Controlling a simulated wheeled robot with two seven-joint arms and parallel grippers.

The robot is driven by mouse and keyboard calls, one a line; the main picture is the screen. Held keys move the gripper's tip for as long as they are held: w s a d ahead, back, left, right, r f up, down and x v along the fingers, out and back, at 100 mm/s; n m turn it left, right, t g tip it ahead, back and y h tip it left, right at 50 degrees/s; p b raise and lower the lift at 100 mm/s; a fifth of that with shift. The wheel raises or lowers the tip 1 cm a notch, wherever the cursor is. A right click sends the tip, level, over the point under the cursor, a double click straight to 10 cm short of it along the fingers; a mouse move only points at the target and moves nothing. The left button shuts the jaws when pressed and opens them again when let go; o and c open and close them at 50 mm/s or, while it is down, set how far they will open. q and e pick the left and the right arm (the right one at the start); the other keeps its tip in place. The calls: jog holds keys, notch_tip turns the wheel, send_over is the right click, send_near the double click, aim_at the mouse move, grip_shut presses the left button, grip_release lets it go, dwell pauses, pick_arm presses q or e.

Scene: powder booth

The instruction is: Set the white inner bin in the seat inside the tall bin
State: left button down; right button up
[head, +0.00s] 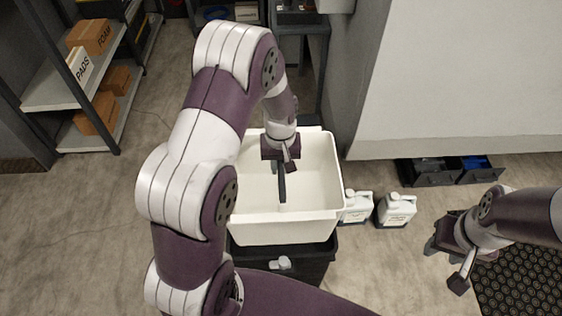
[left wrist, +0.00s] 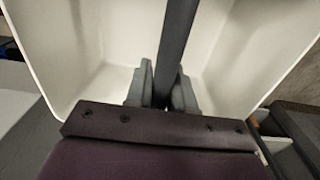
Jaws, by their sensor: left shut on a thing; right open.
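The white inner bin (head: 325,170) is an open box with a dark bar handle (head: 282,185) across it. My left gripper (head: 283,165) is shut on that bar, inside the mouth of the bin. The left wrist view shows the grey fingers (left wrist: 160,88) on either side of the dark bar. The dark tall bin (head: 315,262) is beneath the white bin, with a light latch on its front. The white bin's front wall shows above the tall bin's rim. The seat is hidden, and I cannot tell whether the two touch. My right gripper (head: 447,266) is open and empty at the right.
Two white jugs (head: 396,209) (head: 356,205) stand right of the bins. Dark crates (head: 448,170) lie by the pale wall panel, and a black perforated mat (head: 520,285) is at lower right. Shelves with boxes (head: 90,37) stand at upper left. The floor at left is clear.

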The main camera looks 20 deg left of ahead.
pick_arm(q)
notch_tip(320, 180, down, 24)
jog(key=b, duration=2.1)
jog(key=shift+f, duration=0.3)
jog(key=shift+f, duration=0.55)
jog(key=shift+f+b, duration=0.3)
jog(key=shift+f, duration=0.25)
